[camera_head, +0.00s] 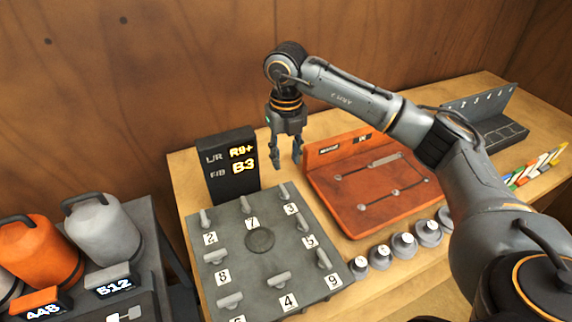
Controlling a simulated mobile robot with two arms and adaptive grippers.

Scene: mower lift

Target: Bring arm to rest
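My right arm reaches in from the right of the head view, and its gripper (286,152) hangs pointing down near the back of the table. Its two fingers are apart, with nothing between them. The gripper is above the gap between the black display (230,168), which reads R9+ and B3, and the orange panel (368,180). It appears clear of both. The grey numbered board (259,262) with small levers and a round disc lies in front of the display. My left gripper does not show.
The wooden table (185,178) backs onto a wood wall. Several grey numbered weights (403,245) stand in a row before the orange panel. A grey rack (482,112) and coloured pieces (535,168) are at right. An orange canister (35,252) and a grey one (102,232) stand at left.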

